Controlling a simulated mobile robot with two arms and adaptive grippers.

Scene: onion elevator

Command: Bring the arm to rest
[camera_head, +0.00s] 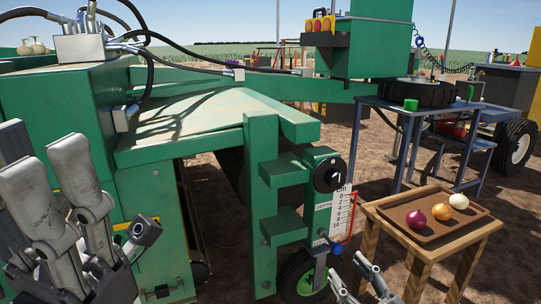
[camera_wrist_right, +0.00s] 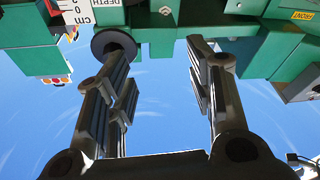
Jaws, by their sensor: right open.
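My right gripper (camera_head: 362,280) is at the bottom edge in the head view, only its grey fingertips showing, in front of the green machine's depth gauge. The right wrist view shows its two fingers (camera_wrist_right: 160,65) wide apart with nothing between them. My left gripper (camera_head: 48,160) is large at the lower left, fingers pointing up, in front of the green machine (camera_head: 60,100). I cannot tell how far apart its fingers are. I see nothing held in it.
A black knob (camera_head: 330,175) and depth scale (camera_head: 343,212) are on the machine. A wooden stand (camera_head: 372,235) at right bears a brown tray (camera_head: 418,209) with purple, orange and white onions. A blue metal table (camera_head: 425,108) stands behind it. Brown soil lies between.

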